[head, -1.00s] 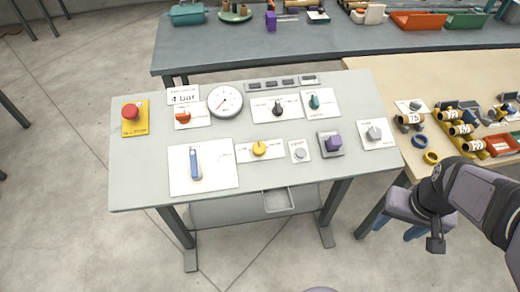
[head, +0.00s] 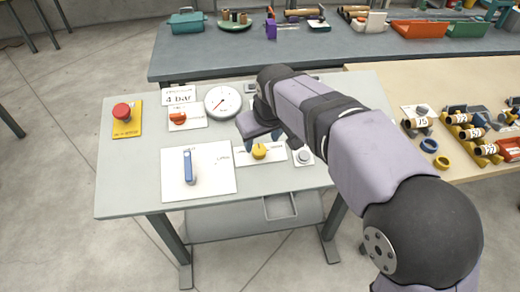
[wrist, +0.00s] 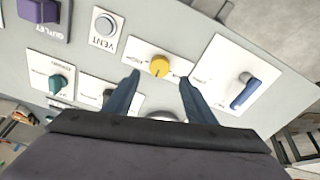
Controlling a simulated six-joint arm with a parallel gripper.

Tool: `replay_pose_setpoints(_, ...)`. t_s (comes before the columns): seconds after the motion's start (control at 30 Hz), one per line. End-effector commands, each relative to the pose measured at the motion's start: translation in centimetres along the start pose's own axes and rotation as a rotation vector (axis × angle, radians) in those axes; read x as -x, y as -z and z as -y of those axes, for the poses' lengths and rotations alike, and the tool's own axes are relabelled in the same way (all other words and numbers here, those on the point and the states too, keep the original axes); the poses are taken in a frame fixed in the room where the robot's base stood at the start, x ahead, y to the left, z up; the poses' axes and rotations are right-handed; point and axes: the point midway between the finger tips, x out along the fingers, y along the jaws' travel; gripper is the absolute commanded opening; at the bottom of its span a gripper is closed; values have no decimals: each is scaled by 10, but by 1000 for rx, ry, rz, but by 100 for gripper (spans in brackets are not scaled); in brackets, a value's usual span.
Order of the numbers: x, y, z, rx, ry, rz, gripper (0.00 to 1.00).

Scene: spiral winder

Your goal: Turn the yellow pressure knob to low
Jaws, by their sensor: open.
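The yellow knob (head: 259,151) sits on a white label plate (head: 245,158) on the grey control table. It also shows in the wrist view (wrist: 159,66), ahead of the fingertips, with a pointer mark on its face. My gripper (head: 264,140) is over the table just behind the knob in the head view. In the wrist view my gripper (wrist: 160,76) is open, its two blue fingers spread on either side of the knob's line. The fingers look apart from the knob.
A blue lever (head: 188,166) stands left of the knob, and a grey VENT button (wrist: 104,25) is on its other side. A dial gauge (head: 222,103), orange knob (head: 178,118) and red emergency button (head: 122,112) are farther left. My arm hides the table's right part.

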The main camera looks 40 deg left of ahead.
Motion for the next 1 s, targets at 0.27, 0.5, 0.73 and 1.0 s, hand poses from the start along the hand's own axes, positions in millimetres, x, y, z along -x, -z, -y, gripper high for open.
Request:
replay_pose_setpoints(0.27, -24, -1, -1, -2, 0, 6, 50)
replay_pose_setpoints(0.5, -54, -1, -1, -2, 0, 4, 50)
replay_pose_setpoints(0.73, -70, -1, -1, -2, 0, 3, 50)
replay_pose_setpoints(1.0, -72, -1, -1, -2, 0, 1, 50)
